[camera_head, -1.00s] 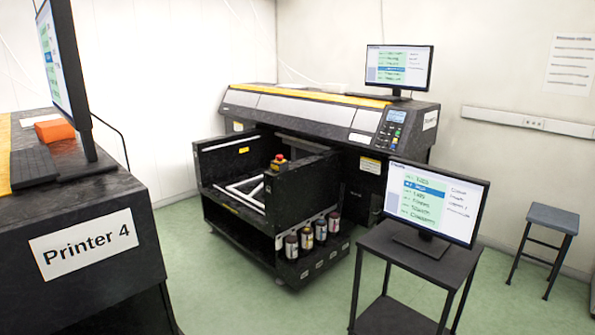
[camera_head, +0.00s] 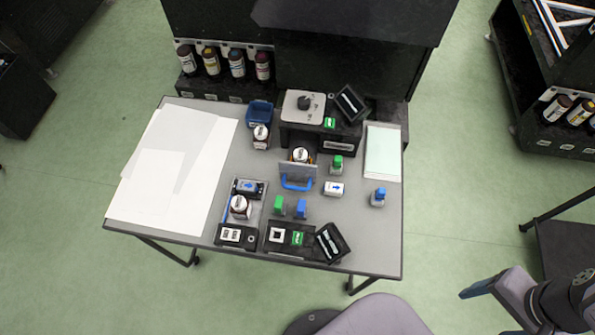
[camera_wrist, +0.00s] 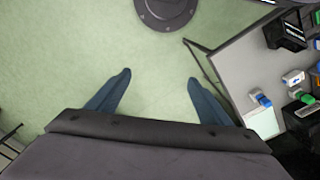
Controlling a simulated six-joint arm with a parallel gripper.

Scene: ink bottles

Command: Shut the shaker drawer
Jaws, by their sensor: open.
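The shaker (camera_head: 340,144) is a black box at the back middle of the table, with a grey plate and black knob on top. Its drawer (camera_head: 298,170) stands open toward the table's front, with a grey front and a blue handle (camera_head: 297,184). A white-capped bottle (camera_head: 300,155) sits in the drawer. My gripper (camera_head: 472,291) is off the table's right front corner, well away from the drawer. In the wrist view my gripper (camera_wrist: 159,77) has its two blue fingers wide apart with only floor between them. The drawer cannot be made out in the wrist view.
Bottles stand at the blue bin (camera_head: 259,112) and in the left tray (camera_head: 252,207). Green and blue stamp-like pieces (camera_head: 301,208) stand before the drawer; another blue one (camera_head: 378,197) stands right. White sheets (camera_head: 165,175) cover the table's left. A grey round shape (camera_head: 375,317) lies in front.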

